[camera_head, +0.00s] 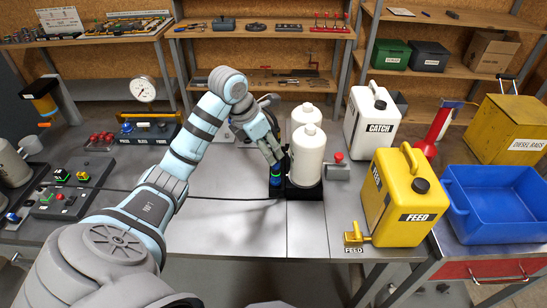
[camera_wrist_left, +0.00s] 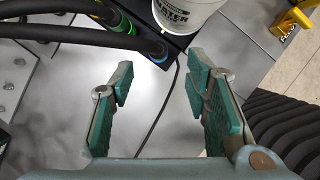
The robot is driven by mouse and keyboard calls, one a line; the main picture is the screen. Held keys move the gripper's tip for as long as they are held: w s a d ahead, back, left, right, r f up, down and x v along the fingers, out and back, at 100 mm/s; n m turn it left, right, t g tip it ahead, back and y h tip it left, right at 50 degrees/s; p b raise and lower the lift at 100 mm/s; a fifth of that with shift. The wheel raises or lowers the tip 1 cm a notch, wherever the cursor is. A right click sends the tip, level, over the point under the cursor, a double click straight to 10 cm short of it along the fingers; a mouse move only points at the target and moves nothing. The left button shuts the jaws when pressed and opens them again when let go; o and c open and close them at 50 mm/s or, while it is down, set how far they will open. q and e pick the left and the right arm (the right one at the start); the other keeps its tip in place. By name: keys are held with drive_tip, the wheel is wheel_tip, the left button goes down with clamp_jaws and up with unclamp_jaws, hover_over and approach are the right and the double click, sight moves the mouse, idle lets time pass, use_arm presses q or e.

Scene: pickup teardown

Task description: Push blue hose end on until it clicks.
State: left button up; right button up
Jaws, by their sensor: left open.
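The blue-banded hose end (camera_wrist_left: 158,52) meets a black block (camera_wrist_left: 185,42) at the foot of a white canister (camera_wrist_left: 188,10) in the left wrist view. A green-banded hose end (camera_wrist_left: 122,22) lies beside it. I cannot tell how far the blue one is seated. In the head view the blue band (camera_head: 276,181) shows low on the block's left side, below the green one (camera_head: 276,168). My left gripper (camera_head: 279,157) is above these hose ends. Its teal-padded fingers (camera_wrist_left: 160,88) are apart with nothing between them, and the blue hose end is just beyond them. My right gripper is out of view.
Two white canisters (camera_head: 307,155) stand on the block. A yellow FEED can (camera_head: 401,195), a white CATCH can (camera_head: 371,116) and a blue bin (camera_head: 503,202) stand to the right. A dark cable crosses the table. The table's front middle (camera_head: 240,235) is clear.

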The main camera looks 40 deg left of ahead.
sight(276, 166)
use_arm(q)
drive_tip(key=x, duration=0.7)
drive_tip(key=shift+w+a+r, duration=0.1)
drive_tip(key=shift+w+r, duration=0.1)
drive_tip(key=shift+w, duration=0.1)
drive_tip(key=shift+w+f, duration=0.1)
drive_tip(key=shift+f, duration=0.4)
clamp_jaws()
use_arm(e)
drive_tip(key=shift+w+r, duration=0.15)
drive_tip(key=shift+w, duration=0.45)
